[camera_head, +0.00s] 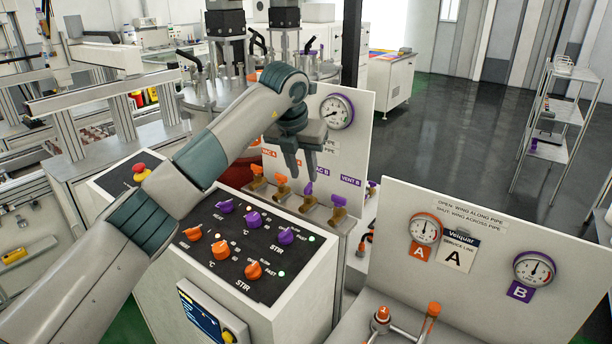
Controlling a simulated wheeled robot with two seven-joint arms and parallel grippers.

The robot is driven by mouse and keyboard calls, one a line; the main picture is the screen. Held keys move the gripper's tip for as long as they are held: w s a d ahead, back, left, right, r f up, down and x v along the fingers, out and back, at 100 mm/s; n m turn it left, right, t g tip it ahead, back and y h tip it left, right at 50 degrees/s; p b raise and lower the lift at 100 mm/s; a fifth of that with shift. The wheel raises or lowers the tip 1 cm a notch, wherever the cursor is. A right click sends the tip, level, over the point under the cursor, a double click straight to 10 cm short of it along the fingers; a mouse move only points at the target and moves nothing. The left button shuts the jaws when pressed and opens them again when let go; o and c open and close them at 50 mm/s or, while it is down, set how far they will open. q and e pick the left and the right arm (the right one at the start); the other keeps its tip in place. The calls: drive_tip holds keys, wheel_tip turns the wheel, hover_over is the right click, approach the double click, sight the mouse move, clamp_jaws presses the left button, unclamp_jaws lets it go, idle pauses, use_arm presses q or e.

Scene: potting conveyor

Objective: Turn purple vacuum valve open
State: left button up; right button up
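The purple vacuum valve (308,189) is a small purple wing on a brass body in the valve row, in front of a white panel. The panel's purple vacuum label is partly hidden by my gripper. My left gripper (303,176) points down just above this valve, with its two fingers apart and nothing seen between them. I cannot tell whether a finger touches the wing, or which way the wing lies. To the right is the purple vent valve (339,200). My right gripper is not in view.
Two orange valves (281,180) stand left in the same row. A purple-rimmed gauge (337,111) is above. The control box (237,237) with orange and purple knobs lies in front. A sign board (480,262) with two gauges stands at right.

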sight(307, 187)
use_arm(q)
drive_tip(key=shift+p+x, duration=0.85)
drive_tip(key=shift+x, duration=1.75)
clamp_jaws()
